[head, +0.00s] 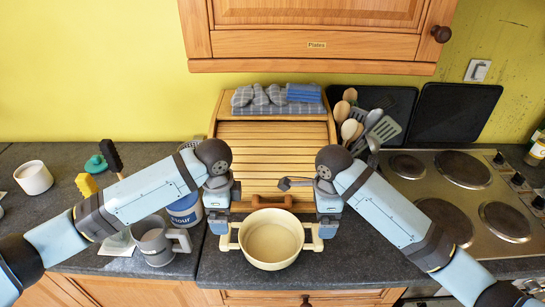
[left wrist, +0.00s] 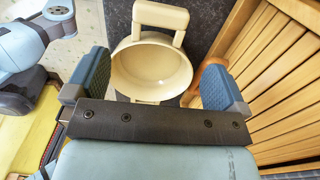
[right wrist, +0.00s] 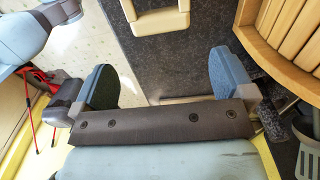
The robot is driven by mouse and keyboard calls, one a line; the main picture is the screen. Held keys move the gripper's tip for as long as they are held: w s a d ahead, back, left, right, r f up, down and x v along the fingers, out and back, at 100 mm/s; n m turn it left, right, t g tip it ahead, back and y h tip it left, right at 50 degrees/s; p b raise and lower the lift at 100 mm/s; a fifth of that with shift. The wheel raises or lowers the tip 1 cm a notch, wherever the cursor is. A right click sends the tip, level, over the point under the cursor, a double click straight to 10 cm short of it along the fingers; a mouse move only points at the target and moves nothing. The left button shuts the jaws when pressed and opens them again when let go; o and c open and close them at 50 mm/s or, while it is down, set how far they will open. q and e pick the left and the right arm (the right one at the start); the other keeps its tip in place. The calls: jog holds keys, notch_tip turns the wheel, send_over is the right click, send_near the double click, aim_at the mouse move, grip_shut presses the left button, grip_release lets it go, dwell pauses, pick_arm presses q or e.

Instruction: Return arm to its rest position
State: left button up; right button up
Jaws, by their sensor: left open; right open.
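A cream two-handled pot (head: 271,243) stands upright and empty at the front of the dark counter, between my two grippers. My left gripper (head: 221,210) is open beside the pot's left handle. In the left wrist view the pot (left wrist: 150,68) shows between and beyond the open fingers (left wrist: 152,85); contact with the handle cannot be told. My right gripper (head: 328,212) is open beside the pot's right handle. In the right wrist view its fingers (right wrist: 164,80) are apart with nothing between them, and a cream handle (right wrist: 157,20) shows beyond them. Both arms reach forward over the counter.
A wooden bread box (head: 275,143) stands behind the pot, with folded cloths on top. A grey mug (head: 153,243) and a flour tin (head: 185,211) stand left of the left gripper. The stove (head: 440,190) and a utensil holder are at right. A wall cabinet (head: 315,45) hangs above.

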pick_arm(q)
jog(key=shift+s, duration=0.1)
